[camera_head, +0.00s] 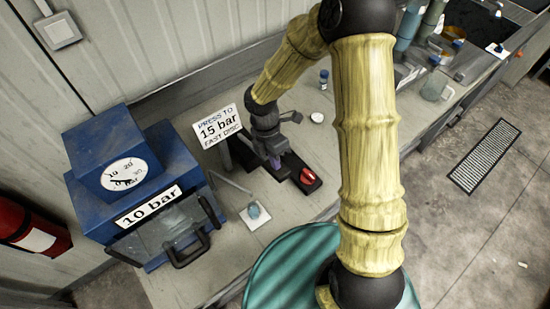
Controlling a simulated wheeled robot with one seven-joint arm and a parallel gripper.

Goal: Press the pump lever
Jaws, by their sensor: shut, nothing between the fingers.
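My gripper (274,161) points down over the left part of this device. It is shut and empty; whether its tips touch the device is unclear. A sign (218,127) beside my wrist reads "PRESS TO 15 bar". The blue box carries a round dial (124,174) and a "10 bar" label (148,206).
A clear door with a black handle (190,250) stands at the box's front. A thin rod runs to a pale card (254,216) with a teal piece. A small bottle (324,80) and white disc (317,117) stand behind. A red extinguisher (32,229) is at left.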

